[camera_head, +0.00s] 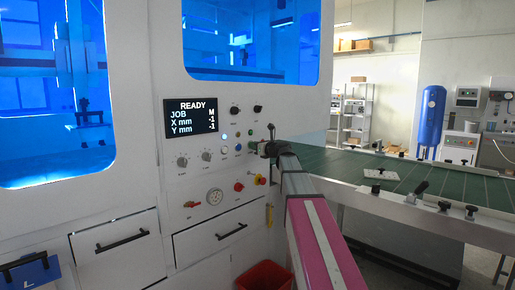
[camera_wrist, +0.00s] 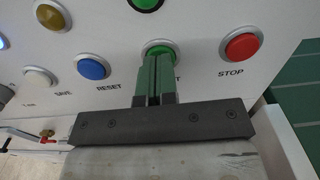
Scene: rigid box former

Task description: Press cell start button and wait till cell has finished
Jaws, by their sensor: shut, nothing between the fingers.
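The cell's white control panel (camera_head: 180,145) is in front of me, with a display (camera_head: 191,117) reading READY, JOB M, X mm -1, Y mm -1. In the wrist view a green button (camera_wrist: 160,50) in a pale ring sits straight ahead of my gripper (camera_wrist: 154,60). Its label is mostly hidden behind the fingers; only a final T shows. My gripper's fingers are together and empty, with the tips over the lower part of the green button. I cannot tell whether they touch it. In the head view my gripper (camera_head: 262,148) is at the panel's right side.
A red STOP button (camera_wrist: 241,46) is just right of the green one, and a blue RESET button (camera_wrist: 91,67) is to its left. Another green button (camera_wrist: 146,4) is above. A green conveyor (camera_head: 440,183) runs to the right; a red bin (camera_head: 262,275) stands below.

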